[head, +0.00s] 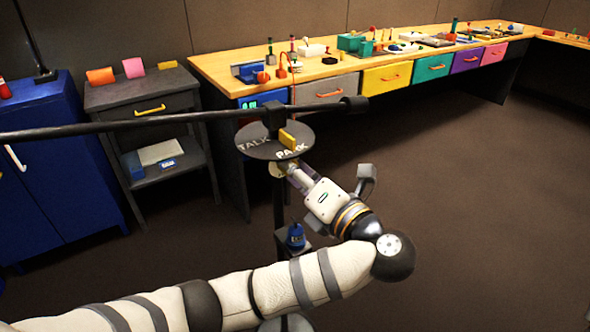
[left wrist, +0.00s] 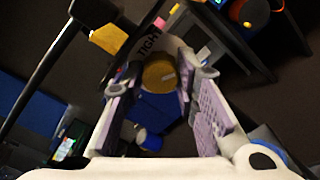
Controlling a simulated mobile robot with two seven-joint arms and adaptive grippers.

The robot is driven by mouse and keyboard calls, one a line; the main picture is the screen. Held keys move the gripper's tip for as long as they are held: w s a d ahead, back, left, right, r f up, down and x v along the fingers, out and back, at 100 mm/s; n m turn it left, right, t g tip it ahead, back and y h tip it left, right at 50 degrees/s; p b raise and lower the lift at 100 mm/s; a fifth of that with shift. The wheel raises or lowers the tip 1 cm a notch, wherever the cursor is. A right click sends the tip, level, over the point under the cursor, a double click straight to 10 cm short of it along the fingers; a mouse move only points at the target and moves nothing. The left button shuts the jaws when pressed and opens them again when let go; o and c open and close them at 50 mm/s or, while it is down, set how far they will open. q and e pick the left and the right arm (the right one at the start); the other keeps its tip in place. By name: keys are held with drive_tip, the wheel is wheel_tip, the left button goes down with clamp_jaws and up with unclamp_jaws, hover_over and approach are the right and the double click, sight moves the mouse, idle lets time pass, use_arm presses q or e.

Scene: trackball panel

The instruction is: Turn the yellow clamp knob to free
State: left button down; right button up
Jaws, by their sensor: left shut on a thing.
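The yellow clamp knob (left wrist: 158,72) is round with a pale mark on its face. In the left wrist view it sits between the fingers of my left gripper (left wrist: 157,80), which is shut on it. A pale plate lettered TIGHT (left wrist: 150,44) shows behind the knob. In the head view my left gripper (head: 289,169) reaches in just under the round dark disc (head: 262,149) lettered TALK and PARK, and the knob is mostly hidden. A separate yellow block (head: 288,138) stands on that disc near PARK. My right gripper is not in view.
A long black boom (head: 180,119) crosses above the disc on a dark post (head: 279,205). A blue object (head: 295,236) stands low beside the post. A long workbench (head: 225,66) with coloured drawers is behind. A grey cart (head: 140,97) and blue cabinet (head: 60,170) stand left. Floor at right is clear.

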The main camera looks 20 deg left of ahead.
use_arm(q)
drive_tip(key=shift+r, duration=0.15)
drive_tip(key=c, duration=1.2)
unclamp_jaws()
drive_tip(key=shift+c, duration=0.2)
